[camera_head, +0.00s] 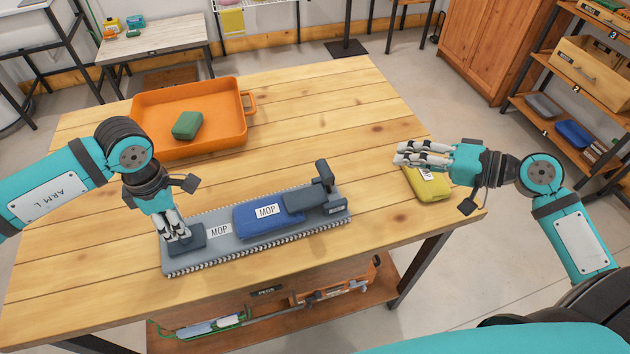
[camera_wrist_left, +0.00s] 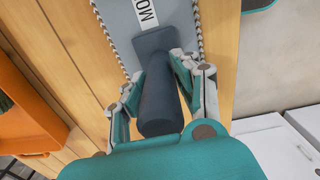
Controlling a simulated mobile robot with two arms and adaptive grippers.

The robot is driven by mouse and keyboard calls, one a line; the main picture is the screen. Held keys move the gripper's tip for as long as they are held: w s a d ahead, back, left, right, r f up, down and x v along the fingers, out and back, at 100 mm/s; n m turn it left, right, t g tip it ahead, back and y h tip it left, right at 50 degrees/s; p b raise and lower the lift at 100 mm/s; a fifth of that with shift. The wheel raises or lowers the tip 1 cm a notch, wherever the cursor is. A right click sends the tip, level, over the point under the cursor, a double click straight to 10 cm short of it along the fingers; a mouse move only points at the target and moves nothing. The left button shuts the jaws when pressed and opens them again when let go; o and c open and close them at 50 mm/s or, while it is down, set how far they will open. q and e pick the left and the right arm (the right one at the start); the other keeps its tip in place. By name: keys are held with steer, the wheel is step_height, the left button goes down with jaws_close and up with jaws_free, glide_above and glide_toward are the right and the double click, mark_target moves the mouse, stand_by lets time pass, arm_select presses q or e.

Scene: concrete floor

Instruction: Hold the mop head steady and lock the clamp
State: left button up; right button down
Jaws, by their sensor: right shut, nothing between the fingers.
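The mop head (camera_head: 178,262) is a flat grey plate with a bristly fringe and a MOP label, lying on the wooden table. A blue block (camera_head: 258,219) labelled MOP lies on it. The dark grey clamp (camera_head: 305,199), with a raised lever (camera_head: 324,174), is at its right end. My left gripper (camera_head: 178,238) is shut on the dark grip (camera_head: 188,240) at the plate's left end. In the left wrist view, my left gripper's fingers (camera_wrist_left: 157,72) press both sides of the dark grip (camera_wrist_left: 160,100). My right gripper (camera_head: 402,155) is shut and empty, right of the clamp.
A yellow packet (camera_head: 428,186) lies below my right gripper, near the table's right edge. An orange tray (camera_head: 200,95) with a green block (camera_head: 187,125) stands at the back left. The table (camera_head: 330,100) is clear behind the mop head.

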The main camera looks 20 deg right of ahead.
arm_select(q)
steer(key=o, duration=0.5)
steer(key=shift+f, duration=0.1)
step_height(320, 180, up, 12)
steer(key=shift+w+r, duration=0.1)
